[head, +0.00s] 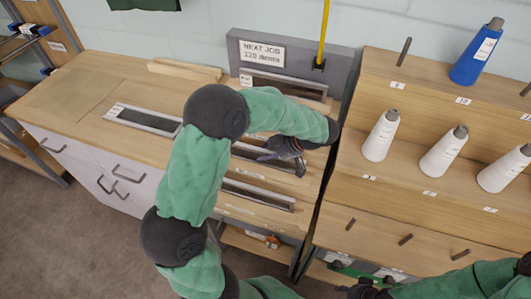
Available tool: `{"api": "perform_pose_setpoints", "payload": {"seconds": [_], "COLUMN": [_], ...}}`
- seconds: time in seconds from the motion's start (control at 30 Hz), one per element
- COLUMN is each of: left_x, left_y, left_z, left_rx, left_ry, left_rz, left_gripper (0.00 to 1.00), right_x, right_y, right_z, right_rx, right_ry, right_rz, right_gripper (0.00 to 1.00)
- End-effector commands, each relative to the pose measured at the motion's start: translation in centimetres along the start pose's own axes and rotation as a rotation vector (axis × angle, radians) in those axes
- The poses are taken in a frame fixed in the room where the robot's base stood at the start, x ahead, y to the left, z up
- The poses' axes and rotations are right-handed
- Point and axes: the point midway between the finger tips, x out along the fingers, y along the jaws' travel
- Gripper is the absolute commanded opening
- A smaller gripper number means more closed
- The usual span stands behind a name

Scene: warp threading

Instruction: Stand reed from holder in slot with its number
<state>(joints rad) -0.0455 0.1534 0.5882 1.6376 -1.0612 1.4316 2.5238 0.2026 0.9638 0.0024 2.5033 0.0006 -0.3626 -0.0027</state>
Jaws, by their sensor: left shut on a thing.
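My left gripper (284,154) is over the middle of the bench and shut on a long, narrow grey reed (247,151), which the gripper and arm partly hide. I cannot tell whether this reed rests on the bench or is raised. Another reed (285,86) is at the back, in a grey holder (342,66) under a sign (262,53) that seems to read "NEXT JOB 120 dents". A grey-framed reed (146,119) lies at the left, and another long grey piece (258,194) is nearer the front. Slot numbers are too small to read. My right gripper (368,289) is at the bottom edge, partly cut off.
A stepped wooden rack (420,85) stands at the right, with white thread cones (381,136), a blue cone (476,54) and short pegs (403,51). The bench's left part (75,98) is clear.

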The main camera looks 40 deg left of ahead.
Motion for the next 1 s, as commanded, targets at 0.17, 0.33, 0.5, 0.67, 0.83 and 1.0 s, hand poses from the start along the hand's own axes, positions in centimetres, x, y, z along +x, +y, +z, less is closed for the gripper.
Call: {"api": "perform_pose_setpoints", "payload": {"seconds": [0.17, 0.33, 0.5, 0.67, 0.83, 1.0], "left_x": [-0.1, -0.1, 0.0, -0.4, -2.6, -6.1], "left_y": [0.0, 0.0, 0.0, 0.0, 0.1, 0.1], "left_z": [-0.1, -0.1, 0.0, 0.1, 0.0, 0.1], "left_rx": [-0.001, -0.001, 0.0, 0.001, 0.0, 0.0], "left_ry": [0.001, 0.0, 0.0, -0.001, -0.002, -0.002], "left_rz": [0.001, 0.001, 0.0, 0.0, 0.004, 0.004], "left_gripper": [0.27, 0.52, 0.52, 0.52, 0.52, 0.52], "right_x": [0.0, 0.0, 0.0, 0.0, 0.0, 0.0], "right_y": [0.0, 0.0, 0.0, 0.0, 0.0, 0.0], "right_z": [0.0, 0.0, 0.0, 0.0, 0.0, 0.0], "right_rx": [0.0, 0.0, 0.0, 0.0, 0.0, 0.0], "right_ry": [0.0, 0.0, 0.0, 0.0, 0.0, 0.0], "right_rz": [0.0, 0.0, 0.0, 0.0, 0.0, 0.0], "right_gripper": [0.4, 0.4, 0.4, 0.4, 0.4, 0.4]}}
